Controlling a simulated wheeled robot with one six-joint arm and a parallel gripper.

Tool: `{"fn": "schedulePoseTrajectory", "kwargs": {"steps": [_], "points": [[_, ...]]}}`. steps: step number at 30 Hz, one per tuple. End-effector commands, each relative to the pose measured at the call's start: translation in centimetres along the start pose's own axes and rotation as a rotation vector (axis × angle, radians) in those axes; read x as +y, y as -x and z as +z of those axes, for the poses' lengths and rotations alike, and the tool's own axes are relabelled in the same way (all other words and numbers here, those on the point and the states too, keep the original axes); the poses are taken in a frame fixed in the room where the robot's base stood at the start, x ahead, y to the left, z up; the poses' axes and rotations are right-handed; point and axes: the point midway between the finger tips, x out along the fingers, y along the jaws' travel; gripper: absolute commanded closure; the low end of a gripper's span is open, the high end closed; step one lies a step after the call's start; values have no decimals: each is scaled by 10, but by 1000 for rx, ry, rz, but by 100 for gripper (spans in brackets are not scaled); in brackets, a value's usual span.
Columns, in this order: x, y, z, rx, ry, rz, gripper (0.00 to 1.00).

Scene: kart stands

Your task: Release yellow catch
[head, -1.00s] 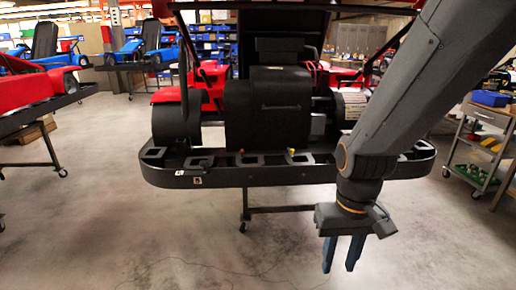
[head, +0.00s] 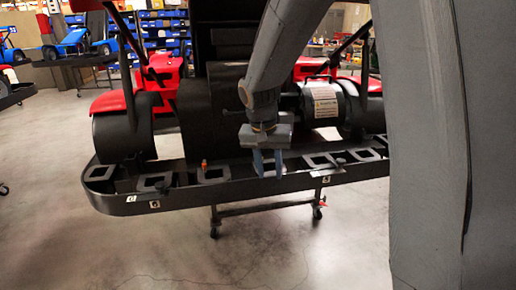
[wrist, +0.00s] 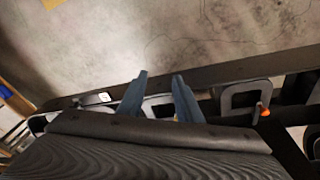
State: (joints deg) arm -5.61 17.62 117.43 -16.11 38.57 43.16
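The yellow catch does not show in either current view; my gripper covers part of the bumper where it could be. My gripper (head: 269,174) points down at the kart's black rear bumper (head: 170,200), over its row of square frames. Its two blue fingers are apart, and they also show apart in the wrist view (wrist: 160,76). A pale square opening shows between and behind them there, with no catch visible between them. An orange catch (head: 204,163) stands on the bumper to the left of my gripper. In the wrist view the orange catch (wrist: 264,109) is to the right of the fingers.
The kart's black rear housing and wheels (head: 122,135) rise just behind the bumper. A silver cylinder with a label (head: 322,103) sits right of my gripper. The kart rests on a wheeled stand (head: 265,208). The floor in front is clear. Blue karts stand at the far left.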

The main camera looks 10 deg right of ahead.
Motion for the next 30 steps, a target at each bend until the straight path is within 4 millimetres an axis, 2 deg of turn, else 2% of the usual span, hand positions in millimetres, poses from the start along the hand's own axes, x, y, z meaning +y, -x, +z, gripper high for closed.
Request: {"fn": "schedulePoseTrajectory", "kwargs": {"steps": [1, 3, 6, 9, 14, 24, 30], "points": [[-15, 6, -27, 32, -60, 10, 68], [-31, 12, -57, 75, -149, 20, 68], [-51, 18, -89, 127, -247, 23, 68], [-63, 22, -108, 159, -310, 23, 68], [-69, 17, -118, 176, -343, 22, 68], [-67, -32, -124, 174, -340, 21, 68], [-66, -49, -128, 176, -342, 19, 68]]}}
